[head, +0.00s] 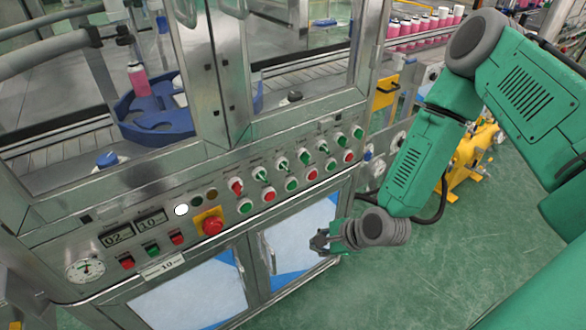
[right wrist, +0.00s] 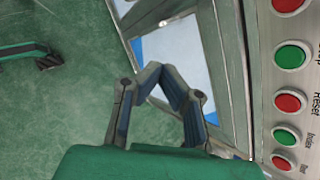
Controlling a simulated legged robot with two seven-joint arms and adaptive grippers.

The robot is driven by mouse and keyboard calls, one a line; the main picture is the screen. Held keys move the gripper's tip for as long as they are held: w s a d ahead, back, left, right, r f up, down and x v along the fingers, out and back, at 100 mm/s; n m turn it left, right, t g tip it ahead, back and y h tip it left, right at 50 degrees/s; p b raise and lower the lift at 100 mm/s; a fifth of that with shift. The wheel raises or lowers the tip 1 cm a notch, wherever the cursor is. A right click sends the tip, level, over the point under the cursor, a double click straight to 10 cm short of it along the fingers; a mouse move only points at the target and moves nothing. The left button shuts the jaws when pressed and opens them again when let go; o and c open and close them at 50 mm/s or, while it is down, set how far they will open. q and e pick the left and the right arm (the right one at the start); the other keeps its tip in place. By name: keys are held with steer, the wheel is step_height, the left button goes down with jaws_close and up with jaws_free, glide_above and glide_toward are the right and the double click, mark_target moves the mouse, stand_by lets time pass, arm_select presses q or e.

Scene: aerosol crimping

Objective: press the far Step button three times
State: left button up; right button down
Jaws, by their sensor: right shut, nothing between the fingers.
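The control panel (head: 215,205) runs along the machine's front with two rows of red and green buttons and switches. In the right wrist view a green button (right wrist: 291,57) has a partly cut label that seems to read Step. It appears to match a green button (head: 292,186) in the lower row of the head view, where labels are too small to read. I cannot tell whether this is the far Step button. My right gripper (head: 318,243) is shut and empty, below the button rows and apart from them. It also shows in the right wrist view (right wrist: 160,68). My left gripper is not in view.
A red emergency knob (head: 212,225) stands out from the panel's left part. Cabinet doors with handles (head: 268,255) lie below the panel. Yellow equipment (head: 470,160) stands behind my right arm. Green floor (head: 400,275) is clear to the right of the cabinet.

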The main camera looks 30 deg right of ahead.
mark_target(292, 185)
arm_select(q)
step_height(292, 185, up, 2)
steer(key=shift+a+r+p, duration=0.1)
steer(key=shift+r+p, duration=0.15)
steer(key=shift+p, duration=0.5)
arm_select(e)
steer(key=w+d+r+m+t, duration=0.1)
steer(key=w+d+r+m, duration=0.2)
steer(key=w+r+m, duration=0.1)
steer(key=shift+d+r+m+t, duration=0.2)
steer(key=shift+d+m+t, duration=0.1)
steer(key=shift+m, duration=0.2)
steer(key=shift+a, duration=0.1)
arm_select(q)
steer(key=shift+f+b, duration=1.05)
arm_select(e)
steer(key=w, duration=0.8)
steer(key=shift+w+a, duration=0.25)
steer(key=shift+w, duration=0.15)
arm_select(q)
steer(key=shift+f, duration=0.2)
arm_select(e)
steer(key=shift+w+a+r, duration=0.1)
steer(key=shift+w, duration=0.25)
